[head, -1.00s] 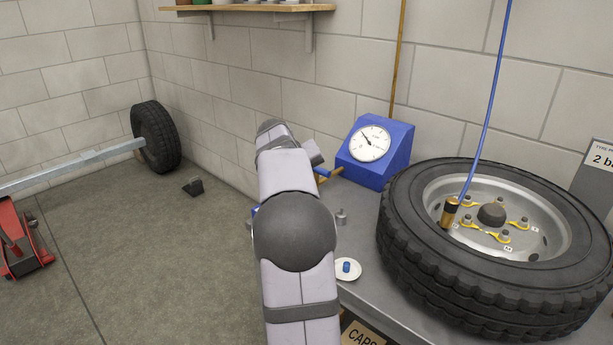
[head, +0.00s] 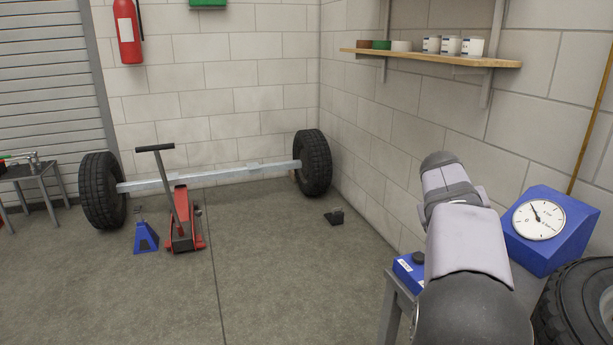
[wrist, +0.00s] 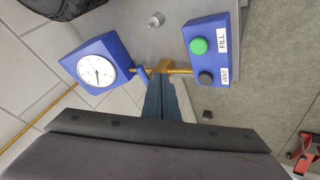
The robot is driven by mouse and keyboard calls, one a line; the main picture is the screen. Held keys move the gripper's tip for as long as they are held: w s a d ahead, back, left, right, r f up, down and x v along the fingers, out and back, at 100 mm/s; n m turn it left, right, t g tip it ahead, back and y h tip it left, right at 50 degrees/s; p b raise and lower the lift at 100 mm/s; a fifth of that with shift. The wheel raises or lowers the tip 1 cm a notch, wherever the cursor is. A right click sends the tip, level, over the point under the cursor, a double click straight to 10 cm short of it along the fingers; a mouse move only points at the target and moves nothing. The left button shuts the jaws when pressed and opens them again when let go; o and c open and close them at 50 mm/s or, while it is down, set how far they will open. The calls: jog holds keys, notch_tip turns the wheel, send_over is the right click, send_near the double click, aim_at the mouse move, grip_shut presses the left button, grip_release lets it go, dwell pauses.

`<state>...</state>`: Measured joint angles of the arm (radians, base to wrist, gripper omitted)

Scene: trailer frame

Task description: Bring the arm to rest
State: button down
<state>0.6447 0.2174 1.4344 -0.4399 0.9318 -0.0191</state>
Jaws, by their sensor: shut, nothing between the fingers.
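My gripper (wrist: 163,85) shows in the wrist view with its dark fingers together and nothing between them. It points over the grey bench (wrist: 185,10), near a blue gauge box (wrist: 90,68) on the left and a blue control box (wrist: 217,62) on the right. The control box has a green FILL button and a dark VENT button. An orange rod lies by the fingertips; I cannot tell whether they touch it. In the head view my arm rises at the lower right and hides the gripper. The gauge box (head: 552,230) and part of the control box (head: 405,272) flank it.
A tyre (head: 585,305) lies at the right edge. A wall shelf (head: 430,56) holds pots. An axle with two wheels (head: 220,174), a red jack (head: 182,225) and a blue stand (head: 145,238) are on the floor at left.

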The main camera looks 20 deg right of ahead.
jog(key=a+f+n+y, duration=0.2)
jog(key=a+f, duration=0.5)
jog(key=a, duration=0.4)
jog(key=a+f+n+y, duration=0.1)
jog(key=a+f+y, duration=0.1)
jog(key=a+f, duration=0.8)
jog(key=s+a+f+n+g+y, duration=0.15)
jog(key=s+a+f, duration=0.25)
jog(key=s+a, duration=0.45)
jog(key=s+a+f+n+g+y, duration=0.15)
jog(key=s+a+f, duration=0.25)
jog(key=s+a, duration=0.45)
notch_tip(320, 180, up, 29)
jog(key=w+a+p, duration=0.1)
jog(key=p, duration=2.8)
jog(key=shift+m, duration=0.4)
